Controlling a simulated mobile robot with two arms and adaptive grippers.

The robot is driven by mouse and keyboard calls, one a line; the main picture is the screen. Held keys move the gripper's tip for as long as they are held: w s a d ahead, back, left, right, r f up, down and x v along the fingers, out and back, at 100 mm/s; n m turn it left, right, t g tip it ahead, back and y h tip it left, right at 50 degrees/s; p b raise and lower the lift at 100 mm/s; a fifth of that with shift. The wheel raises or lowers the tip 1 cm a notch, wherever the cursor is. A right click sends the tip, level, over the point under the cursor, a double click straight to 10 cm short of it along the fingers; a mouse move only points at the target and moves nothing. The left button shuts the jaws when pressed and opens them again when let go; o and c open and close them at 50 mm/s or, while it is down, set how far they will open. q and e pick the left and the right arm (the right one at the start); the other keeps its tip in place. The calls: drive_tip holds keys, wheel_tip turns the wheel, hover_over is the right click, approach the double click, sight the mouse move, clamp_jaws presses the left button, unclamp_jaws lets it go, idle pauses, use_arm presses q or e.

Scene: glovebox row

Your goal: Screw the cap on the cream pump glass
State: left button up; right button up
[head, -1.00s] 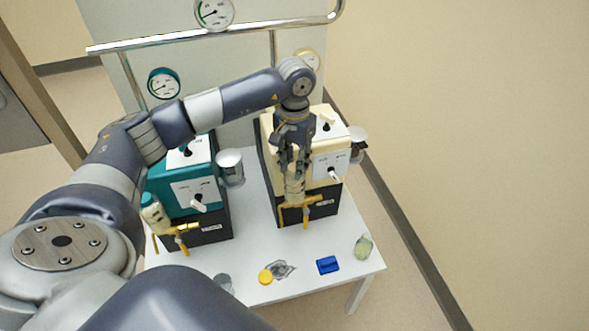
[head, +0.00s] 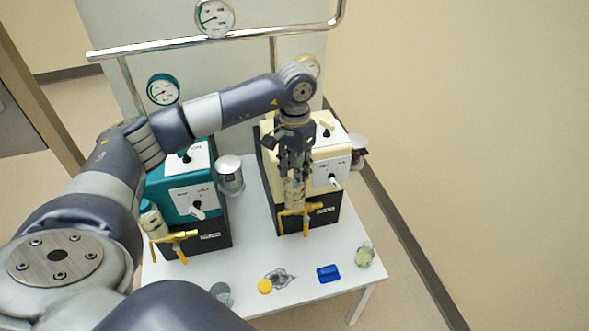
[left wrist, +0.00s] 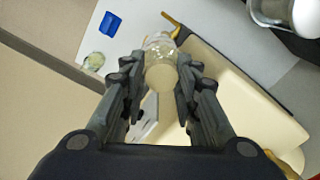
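The cream pump (head: 325,172) stands at the right on the white table. Its glass (head: 294,193) is upright at the pump's front, above a yellow valve (head: 302,210). My left gripper (head: 294,172) points down over this glass. In the left wrist view a round cream cap (left wrist: 160,77) sits between the fingertips, which look closed on its sides. The clear glass (left wrist: 160,44) shows just beyond the cap, in line with it. Whether the cap's thread is engaged is hidden. My right gripper is not in view.
The teal pump (head: 186,202) with its own capped glass (head: 151,219) stands to the left. Along the table's front lie a grey glass (head: 221,293), a yellow lid (head: 265,286), a crumpled item (head: 280,278), a blue block (head: 328,273) and a greenish jar (head: 365,255).

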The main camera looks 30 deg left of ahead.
use_arm(q)
drive_tip(key=shift+w+a+r, duration=0.15)
drive_tip(key=shift+w+r, duration=0.1)
drive_tip(key=n, duration=0.3)
drive_tip(key=shift+w, duration=0.15)
drive_tip(key=n, duration=0.9)
drive_tip(key=shift+f, duration=0.15)
drive_tip(key=n, duration=0.5)
